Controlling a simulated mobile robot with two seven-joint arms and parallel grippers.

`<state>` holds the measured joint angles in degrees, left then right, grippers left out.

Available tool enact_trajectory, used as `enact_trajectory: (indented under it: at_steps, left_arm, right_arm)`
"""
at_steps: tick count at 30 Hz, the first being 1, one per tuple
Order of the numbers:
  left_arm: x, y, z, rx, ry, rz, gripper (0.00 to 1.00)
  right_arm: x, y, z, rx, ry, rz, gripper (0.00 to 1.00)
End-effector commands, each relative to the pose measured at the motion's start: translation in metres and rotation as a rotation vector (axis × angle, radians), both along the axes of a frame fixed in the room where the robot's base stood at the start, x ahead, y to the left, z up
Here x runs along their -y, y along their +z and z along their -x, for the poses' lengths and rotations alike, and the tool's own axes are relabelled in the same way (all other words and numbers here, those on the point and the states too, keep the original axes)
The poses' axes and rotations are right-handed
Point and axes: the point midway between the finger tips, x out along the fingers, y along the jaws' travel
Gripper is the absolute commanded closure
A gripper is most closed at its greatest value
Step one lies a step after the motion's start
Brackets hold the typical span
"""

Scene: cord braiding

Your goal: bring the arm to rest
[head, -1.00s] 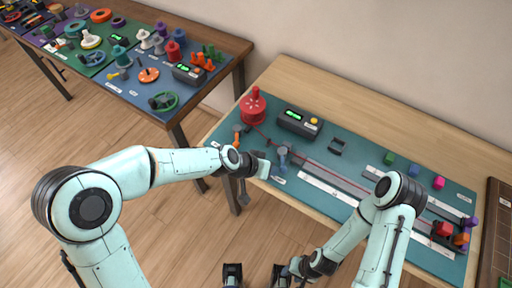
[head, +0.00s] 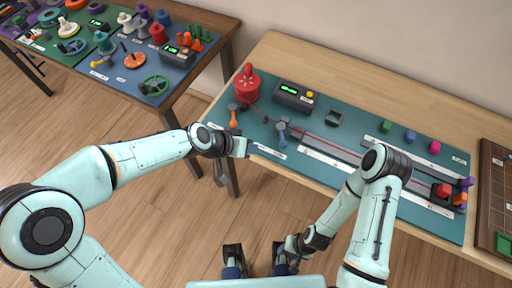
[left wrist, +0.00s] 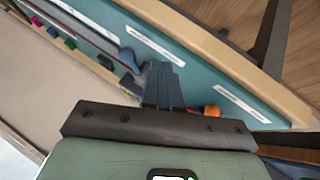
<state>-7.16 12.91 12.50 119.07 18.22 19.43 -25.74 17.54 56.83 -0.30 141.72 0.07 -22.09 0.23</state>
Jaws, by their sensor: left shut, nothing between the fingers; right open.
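My left arm comes in from the left. Its gripper (head: 253,151) is at the near edge of the work table (head: 330,100), below the orange tool, and is shut and empty. In the left wrist view its dark fingers (left wrist: 161,68) are together, with the teal mat (left wrist: 115,25) beyond. My right arm is folded at the lower right. Its gripper (head: 284,256) is low in the middle, in front of the table; it is open, but its fingers are hard to make out.
A red cord runs right from the red spool (head: 246,82), past a blue-grey post (head: 282,130). An orange tool (head: 233,117), a grey box with a green display (head: 293,95) and several coloured blocks stand on the mat. A cluttered second table (head: 150,55) is at upper left. Floor lies between.

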Motion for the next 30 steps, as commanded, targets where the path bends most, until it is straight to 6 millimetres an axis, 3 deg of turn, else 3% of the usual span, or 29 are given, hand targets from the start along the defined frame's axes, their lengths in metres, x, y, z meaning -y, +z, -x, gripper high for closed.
enact_trajectory:
  at_steps: [3, 9, 20, 23, 25, 28, 30]
  left_arm:
    - [-0.013, 0.020, 0.010, 0.003, 0.002, 0.000, 1.00]
    - [-0.026, 0.039, 0.021, 0.000, 0.002, 0.000, 1.00]
    - [-0.030, 0.043, 0.024, -0.005, 0.003, -0.001, 1.00]
    - [-0.034, 0.026, 0.023, -0.036, 0.026, -0.012, 1.00]
    - [-0.042, -0.001, 0.021, -0.084, 0.067, -0.030, 1.00]
    - [-0.061, -0.061, 0.028, -0.190, 0.156, -0.072, 1.00]
    - [-0.077, -0.109, 0.042, -0.278, 0.230, -0.106, 1.00]
  right_arm:
    - [0.001, 0.000, 0.000, 0.000, -0.002, 0.002, 0.55]
    - [0.001, 0.000, 0.000, 0.000, -0.001, 0.001, 0.55]
    - [0.000, 0.000, 0.000, 0.000, -0.001, 0.001, 0.55]
    - [0.000, 0.003, -0.001, 0.001, -0.001, 0.000, 0.55]
    - [0.000, 0.007, -0.002, 0.002, -0.002, 0.001, 0.55]
    - [0.000, 0.016, -0.005, 0.006, -0.001, 0.001, 0.55]
    - [0.000, 0.023, -0.008, 0.009, -0.001, 0.001, 0.55]
